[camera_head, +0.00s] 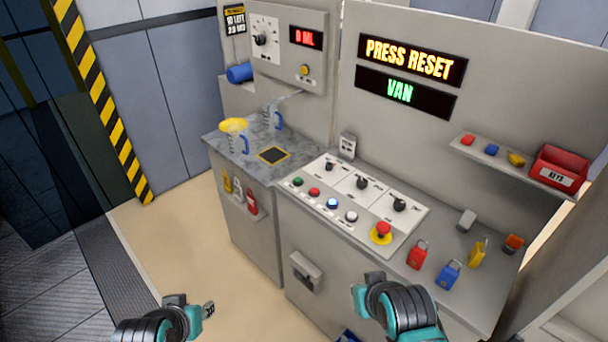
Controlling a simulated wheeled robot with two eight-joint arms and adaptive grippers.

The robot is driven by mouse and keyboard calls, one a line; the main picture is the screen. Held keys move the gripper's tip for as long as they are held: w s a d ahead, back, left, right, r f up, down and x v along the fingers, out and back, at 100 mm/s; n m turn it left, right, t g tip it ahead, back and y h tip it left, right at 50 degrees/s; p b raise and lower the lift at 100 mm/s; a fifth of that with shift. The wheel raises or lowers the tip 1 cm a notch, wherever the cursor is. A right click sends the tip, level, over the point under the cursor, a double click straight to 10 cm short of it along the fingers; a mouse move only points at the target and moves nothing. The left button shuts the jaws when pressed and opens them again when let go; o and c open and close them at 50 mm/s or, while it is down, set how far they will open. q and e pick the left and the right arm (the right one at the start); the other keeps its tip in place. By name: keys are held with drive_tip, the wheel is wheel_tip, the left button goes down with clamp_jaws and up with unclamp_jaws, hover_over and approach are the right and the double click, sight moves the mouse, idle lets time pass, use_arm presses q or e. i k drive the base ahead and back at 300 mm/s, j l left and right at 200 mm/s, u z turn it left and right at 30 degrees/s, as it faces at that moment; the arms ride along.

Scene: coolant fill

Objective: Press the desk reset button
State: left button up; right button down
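The desk control panel (340,170) has a front row of a green button (297,181), a red button (314,191), a blue button (332,203) and a white button (351,215). Their labels are too small to read, so I cannot tell which is the reset button. A red mushroom button (381,230) on a yellow base is at the panel's right end. My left gripper (208,309) is low, left of the desk and apart from it. My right gripper (357,297) is in front of the desk, apart from the buttons. Their finger openings are unclear.
Upper display (412,59) reads "PRESS RESET"; lower display (405,92) reads "VAN". Red padlock (416,256), blue padlock (447,275) and yellow padlock (477,254) sit right of the panel. Two jugs, one with a yellow funnel (234,125), stand on the left counter. A box (306,270) protrudes from the desk front.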

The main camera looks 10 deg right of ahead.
sight(332, 203)
drive_tip(key=i+j+z, duration=0.1)
drive_tip(key=i+j, duration=0.6)
drive_tip(key=j, duration=0.1)
